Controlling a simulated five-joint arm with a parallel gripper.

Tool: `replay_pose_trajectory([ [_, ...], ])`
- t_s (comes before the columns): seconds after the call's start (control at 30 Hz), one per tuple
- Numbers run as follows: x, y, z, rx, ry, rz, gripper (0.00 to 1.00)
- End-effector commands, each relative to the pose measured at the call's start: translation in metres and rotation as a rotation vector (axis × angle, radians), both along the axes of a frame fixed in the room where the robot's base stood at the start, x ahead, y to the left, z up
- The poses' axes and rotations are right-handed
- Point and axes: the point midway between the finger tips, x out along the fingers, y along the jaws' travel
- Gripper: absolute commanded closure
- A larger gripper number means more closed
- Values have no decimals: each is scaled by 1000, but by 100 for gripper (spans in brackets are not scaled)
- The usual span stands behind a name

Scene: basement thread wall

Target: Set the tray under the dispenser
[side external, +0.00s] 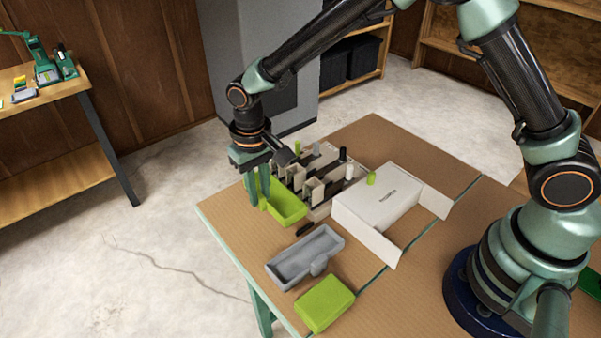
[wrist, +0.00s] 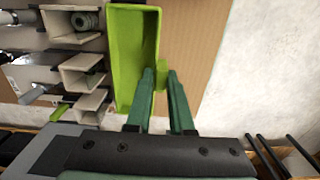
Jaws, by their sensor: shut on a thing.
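The lime-green tray (side external: 285,204) is an open, shallow, oblong box beside the front of the dispenser. My gripper (side external: 257,203) points down at the tray's left side, shut on its small side tab. In the wrist view my fingertips (wrist: 161,72) meet at that tab, and the tray (wrist: 124,60) looks empty. The dispenser (side external: 316,190) is a beige rack of several open chutes. Its chute mouths (wrist: 83,72) lie close beside the tray in the wrist view, one with a green spool in it. I cannot tell whether the tray touches the table.
A white box (side external: 378,200) with open flaps stands right of the dispenser. A grey moulded tray (side external: 290,262) and a green block (side external: 325,303) lie toward the table's front edge. A small dark piece (side external: 304,229) lies near the dispenser. Bare table (side external: 232,224) shows left of the tray.

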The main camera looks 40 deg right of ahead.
Motion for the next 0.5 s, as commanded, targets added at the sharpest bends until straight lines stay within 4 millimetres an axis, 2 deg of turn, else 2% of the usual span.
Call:
replay_pose_trajectory([
  [0.5,0,0,-4,0,1,0,100],
])
